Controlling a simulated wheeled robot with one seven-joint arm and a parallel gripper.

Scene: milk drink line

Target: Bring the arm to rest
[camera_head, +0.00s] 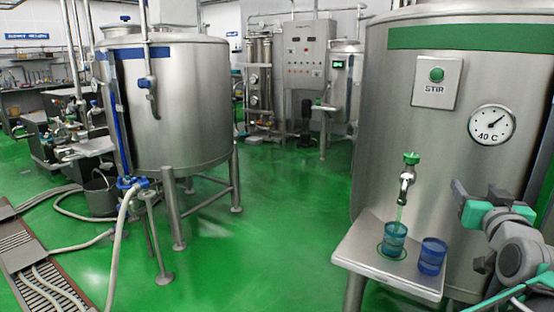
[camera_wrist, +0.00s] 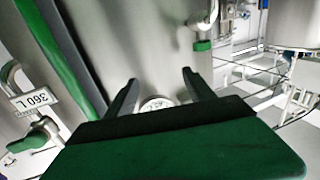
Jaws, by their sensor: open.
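My arm stands at the right edge of the head view in front of the right steel tank (camera_head: 385,130), with its grey and teal links bent beside the tank wall. In the wrist view my gripper (camera_wrist: 160,76) is open, its two dark fingers apart with nothing between them. A round pale dial shows beyond the fingers. Whether anything touches the fingers cannot be told in the head view.
A green-handled tap (camera_head: 408,178) sits above a shelf (camera_head: 358,254). A blue-green cup (camera_head: 394,240) stands under it, with a pale green streak between spout and cup. A blue cup (camera_head: 432,256) stands beside it. The STIR button (camera_head: 437,75) and gauge (camera_head: 491,125) are above.

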